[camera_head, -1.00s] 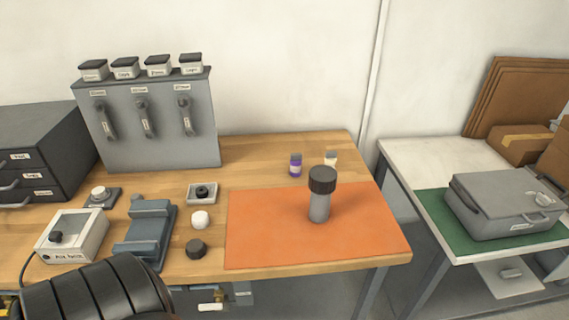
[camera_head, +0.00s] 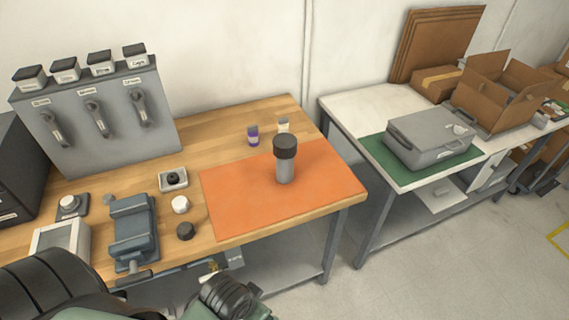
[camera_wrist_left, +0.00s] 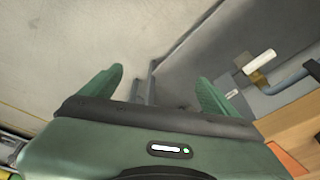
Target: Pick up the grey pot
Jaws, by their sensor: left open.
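The grey pot (camera_head: 285,168) is a grey cylinder with a wide dark ribbed lid. It stands upright on the orange mat (camera_head: 240,207) on the wooden bench in the head view. My left gripper (camera_wrist_left: 158,92) is open in the left wrist view, with two green fingers spread and nothing between them. In the head view only dark and green parts of my left arm show along the bottom edge, in front of the bench; its fingertips are not visible there. The pot does not show in the wrist view. My right gripper is not in view.
A blue-grey vise (camera_head: 133,230), a white knob (camera_head: 180,204) and a black knob (camera_head: 185,231) stand left of the mat. Two small bottles, one purple (camera_head: 253,135), stand behind it. A second table at right holds a grey case (camera_head: 430,140). The mat around the pot is clear.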

